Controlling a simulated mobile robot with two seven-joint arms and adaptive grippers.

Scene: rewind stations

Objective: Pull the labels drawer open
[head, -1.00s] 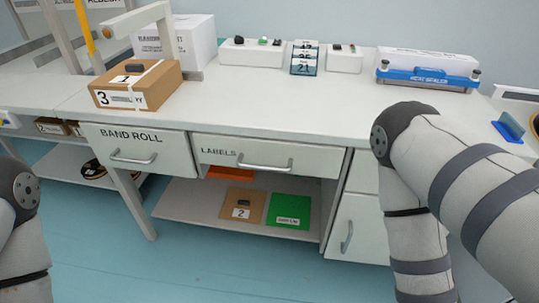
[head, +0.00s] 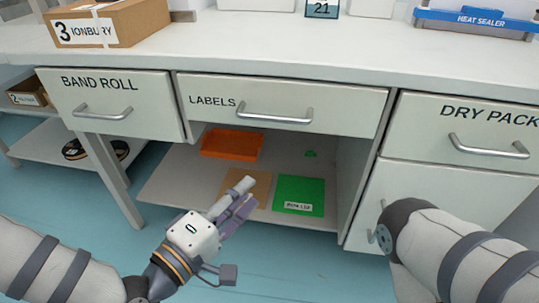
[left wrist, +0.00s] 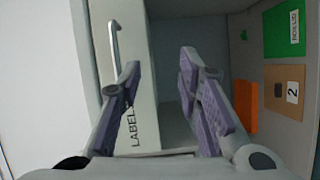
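The labels drawer (head: 350,100) is a pale front marked LABELS under the worktop, and it looks closed. Its silver bar handle (head: 275,114) is in the middle of the front. My left gripper (head: 243,193) is below and in front of the drawer, clear of the handle, pointing up to the right. In the left wrist view the drawer front (left wrist: 143,100) and handle (left wrist: 114,52) are at the upper left. My left gripper (left wrist: 160,68) is open there with nothing between its fingers. My right gripper is out of view; only the right arm shows.
The band roll drawer (head: 140,112) is to the left and the dry pack drawer (head: 430,135) to the right. A shelf below holds an orange tray (head: 232,143) and a green sheet (head: 299,191). A carton (head: 130,22) and heat sealer (head: 475,20) stand on the worktop.

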